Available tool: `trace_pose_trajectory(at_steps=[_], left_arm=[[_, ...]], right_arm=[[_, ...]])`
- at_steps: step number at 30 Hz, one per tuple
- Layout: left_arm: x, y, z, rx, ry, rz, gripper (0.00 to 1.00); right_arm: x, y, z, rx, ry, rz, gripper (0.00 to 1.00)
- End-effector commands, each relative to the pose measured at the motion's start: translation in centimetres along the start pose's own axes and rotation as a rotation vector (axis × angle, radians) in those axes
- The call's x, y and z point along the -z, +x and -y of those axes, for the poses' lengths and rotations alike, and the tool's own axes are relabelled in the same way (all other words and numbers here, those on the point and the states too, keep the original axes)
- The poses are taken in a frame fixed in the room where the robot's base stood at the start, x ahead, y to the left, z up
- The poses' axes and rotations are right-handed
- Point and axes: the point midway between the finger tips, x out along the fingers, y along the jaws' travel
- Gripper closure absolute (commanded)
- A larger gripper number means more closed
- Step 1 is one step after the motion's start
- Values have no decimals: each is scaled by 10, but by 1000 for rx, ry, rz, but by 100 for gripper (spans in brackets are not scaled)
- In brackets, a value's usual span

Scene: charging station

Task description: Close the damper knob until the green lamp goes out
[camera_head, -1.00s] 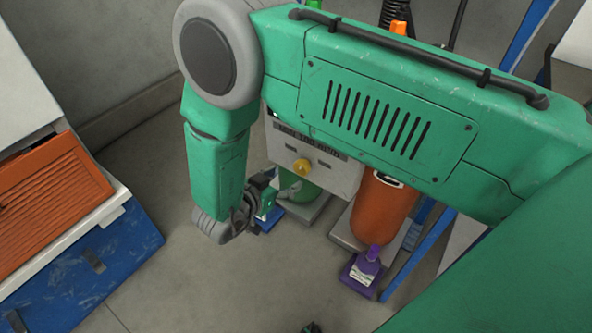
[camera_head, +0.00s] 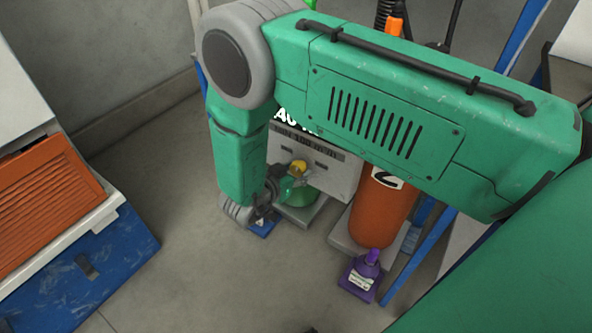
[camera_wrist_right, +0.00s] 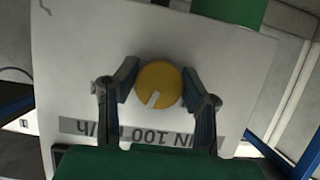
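The yellow damper knob (camera_head: 299,166) is on a light grey panel (camera_head: 335,176). In the right wrist view the knob (camera_wrist_right: 159,84) has a white mark pointing down and slightly left. My right gripper (camera_head: 285,191) is just below and in front of the knob in the head view. In the wrist view its two fingers (camera_wrist_right: 160,82) are spread, one on each side of the knob; whether they touch it I cannot tell. A bright green spot (camera_head: 310,4) shows at the head view's top edge, partly hidden by my arm; I cannot tell if it is the lamp.
A purple bottle (camera_head: 363,270) is on the floor at the front. A blue box with an orange slatted top (camera_head: 50,200) stands at left.

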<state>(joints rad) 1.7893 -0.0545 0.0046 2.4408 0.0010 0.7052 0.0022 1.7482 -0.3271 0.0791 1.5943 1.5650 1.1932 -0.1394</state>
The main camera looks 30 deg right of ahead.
Motion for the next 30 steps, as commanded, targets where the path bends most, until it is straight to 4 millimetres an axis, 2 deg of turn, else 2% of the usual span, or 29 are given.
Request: trace_pose_trajectory(at_steps=[5,15,25,26,27,28,30], left_arm=[[0,-1,0,0,0,0,44],[0,-6,0,0,0,0,44],[0,-6,0,0,0,0,44],[0,-6,0,0,0,0,44],[0,-6,0,0,0,0,44],[0,-6,0,0,0,0,44],[0,-6,0,0,0,0,44]], right_arm=[[2,2,1,-8,-17,-2,92],[3,3,1,-92,-220,-4,92],[3,3,2,-99,-239,-6,92],[3,3,2,-99,-239,-6,60],[3,3,2,-98,-239,-6,46],[3,3,2,-99,-238,-6,43],[3,2,1,-99,-239,-5,43]])
